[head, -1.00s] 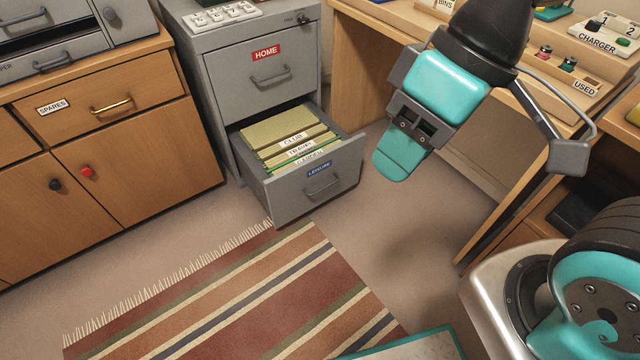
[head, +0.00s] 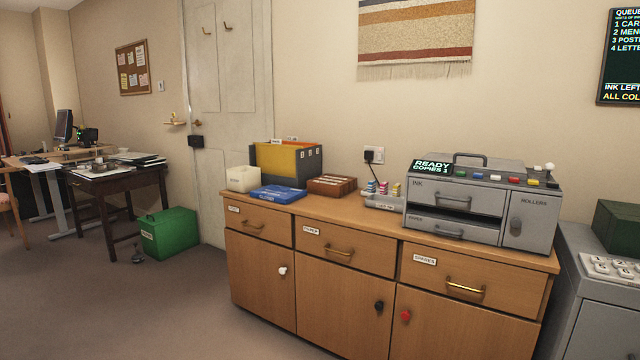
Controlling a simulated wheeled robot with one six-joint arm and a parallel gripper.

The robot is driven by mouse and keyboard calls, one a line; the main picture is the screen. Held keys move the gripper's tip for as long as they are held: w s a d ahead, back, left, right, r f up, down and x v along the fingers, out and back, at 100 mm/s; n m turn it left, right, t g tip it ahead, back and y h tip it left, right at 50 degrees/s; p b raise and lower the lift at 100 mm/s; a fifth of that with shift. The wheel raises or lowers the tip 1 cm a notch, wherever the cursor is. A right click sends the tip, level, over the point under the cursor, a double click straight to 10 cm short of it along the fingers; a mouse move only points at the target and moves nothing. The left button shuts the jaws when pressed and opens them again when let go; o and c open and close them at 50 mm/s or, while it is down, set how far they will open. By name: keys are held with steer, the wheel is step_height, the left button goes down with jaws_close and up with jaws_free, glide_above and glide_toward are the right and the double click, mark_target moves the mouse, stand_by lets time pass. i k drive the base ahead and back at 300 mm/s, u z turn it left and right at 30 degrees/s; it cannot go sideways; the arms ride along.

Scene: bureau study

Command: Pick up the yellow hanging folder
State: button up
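A yellow folder (head: 282,160) stands upright in a dark grey box (head: 315,172) on the wooden cabinet, left of the middle of the head view. Small white tabs show along the top. My gripper is not in view.
The cabinet top (head: 370,218) also holds a cream bin (head: 242,179), a blue flat box (head: 278,194), a brown card box (head: 332,185) and a grey printer (head: 480,200). A green crate (head: 168,232) stands on the floor. The floor at left front is clear.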

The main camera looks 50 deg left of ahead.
mark_target(275, 158)
steer(key=u, duration=1.95)
